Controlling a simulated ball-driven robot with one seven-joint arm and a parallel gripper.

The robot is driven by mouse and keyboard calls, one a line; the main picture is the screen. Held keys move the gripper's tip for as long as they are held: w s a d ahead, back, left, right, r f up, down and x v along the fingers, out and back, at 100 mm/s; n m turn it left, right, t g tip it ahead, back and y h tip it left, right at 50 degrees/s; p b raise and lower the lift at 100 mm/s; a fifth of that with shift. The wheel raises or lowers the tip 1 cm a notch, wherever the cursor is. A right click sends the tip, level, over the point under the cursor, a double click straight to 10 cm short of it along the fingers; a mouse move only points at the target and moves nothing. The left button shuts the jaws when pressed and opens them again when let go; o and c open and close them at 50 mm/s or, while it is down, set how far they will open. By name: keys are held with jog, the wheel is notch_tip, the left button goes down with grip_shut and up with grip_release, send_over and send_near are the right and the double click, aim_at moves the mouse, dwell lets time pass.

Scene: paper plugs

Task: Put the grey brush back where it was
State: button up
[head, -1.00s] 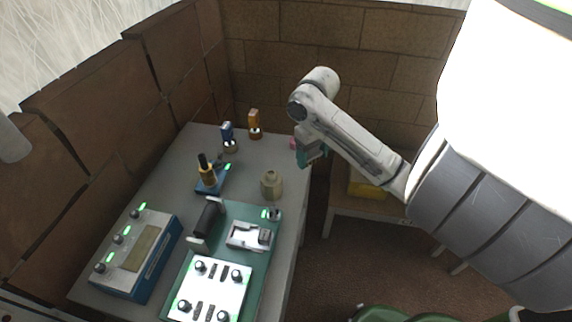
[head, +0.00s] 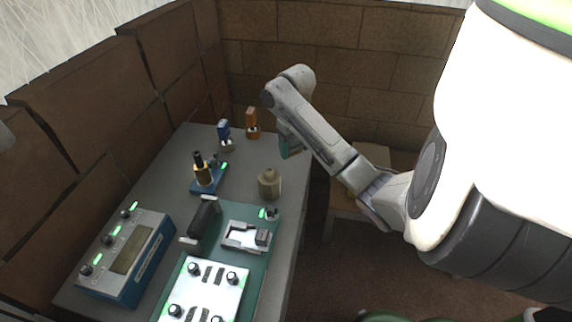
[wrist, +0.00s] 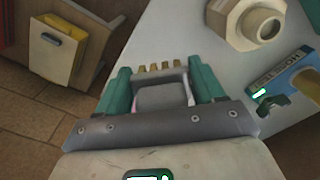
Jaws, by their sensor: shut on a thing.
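My gripper (head: 290,146) hangs over the far right edge of the grey table (head: 262,152), its teal fingers partly hidden behind my arm in the head view. In the wrist view, my gripper (wrist: 160,92) is shut on a grey, slightly pinkish block, taken as the grey brush (wrist: 160,97). Several brass-coloured tips show just beyond it. The brush itself is hidden in the head view. A blue brush-like piece (head: 224,130) and an orange one (head: 252,120) stand upright on the table to the left of my gripper. No empty holder can be made out.
A beige jar-like piece (head: 269,184) stands near the right edge; it also shows in the wrist view (wrist: 240,22). A blue stand (head: 207,180) holds a black-and-yellow tool. A blue control box (head: 128,255) and green mat (head: 262,275) fill the front. Brick walls close the back.

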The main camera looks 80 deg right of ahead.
aim_at(286, 165)
jog(key=f, duration=0.1)
jog(key=w+d+f, duration=0.2)
jog(key=shift+w+f, duration=0.1)
jog(key=shift+f, duration=0.1)
jog(key=shift+w+d+f, duration=0.15)
jog(key=shift+w+f, duration=0.1)
jog(key=shift+f, duration=0.15)
jog(key=shift+w+d+f, duration=0.15)
jog(key=shift+f, duration=1.65)
jog(key=shift+f, duration=0.1)
jog(key=o, duration=0.9)
jog(key=shift+o, duration=0.2)
notch_tip(286, 165, up, 12)
jog(key=p, duration=0.1)
jog(key=shift+p, duration=0.4)
